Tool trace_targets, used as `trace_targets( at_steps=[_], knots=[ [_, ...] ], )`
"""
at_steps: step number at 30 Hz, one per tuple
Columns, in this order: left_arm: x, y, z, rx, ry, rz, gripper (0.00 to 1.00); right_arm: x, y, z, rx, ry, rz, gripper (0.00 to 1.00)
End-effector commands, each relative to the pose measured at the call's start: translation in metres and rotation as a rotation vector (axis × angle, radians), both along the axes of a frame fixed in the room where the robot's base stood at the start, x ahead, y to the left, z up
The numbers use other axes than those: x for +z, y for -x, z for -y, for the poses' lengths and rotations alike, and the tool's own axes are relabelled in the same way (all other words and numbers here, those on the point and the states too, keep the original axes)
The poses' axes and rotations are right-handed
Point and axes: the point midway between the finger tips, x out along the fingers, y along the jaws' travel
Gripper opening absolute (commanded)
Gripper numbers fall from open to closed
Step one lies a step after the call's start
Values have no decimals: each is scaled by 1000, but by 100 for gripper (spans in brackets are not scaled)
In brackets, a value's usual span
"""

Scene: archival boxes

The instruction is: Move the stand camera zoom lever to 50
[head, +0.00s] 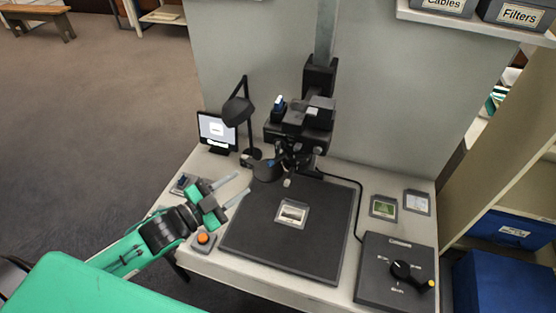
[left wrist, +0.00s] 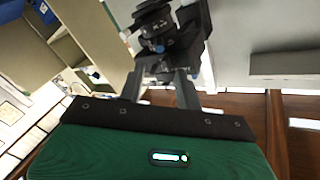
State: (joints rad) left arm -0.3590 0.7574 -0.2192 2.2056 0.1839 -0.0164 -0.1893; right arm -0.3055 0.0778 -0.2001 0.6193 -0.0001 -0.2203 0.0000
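The stand camera (head: 303,118) is black and hangs on a column over a dark baseboard (head: 250,235). Its lens parts hang below the body, with a small pale tip (head: 287,183) at the bottom; I cannot tell which part is the zoom lever or read its setting. My left gripper (head: 242,184) is open and empty, left of the lens and apart from it, over the board's left edge. In the left wrist view its two fingers (left wrist: 160,73) are spread, with the camera's lens assembly (left wrist: 160,35) beyond them. My right gripper is not in view.
A lamp (head: 238,110) and a small monitor (head: 217,131) stand left of the camera. An orange button (head: 203,238) is beside my left gripper. A photo (head: 292,214) lies on the baseboard. A dial box (head: 397,272) is at right.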

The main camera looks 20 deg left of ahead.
Motion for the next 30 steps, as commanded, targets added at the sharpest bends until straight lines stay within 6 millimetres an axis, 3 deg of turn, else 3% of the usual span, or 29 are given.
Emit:
trace_targets(
  at_steps=[8,30],
  knots=[
    [3,-18,11,-1,2,4,34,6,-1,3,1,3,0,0],
    [2,-104,65,0,2,1,34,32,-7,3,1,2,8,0]
  ],
)
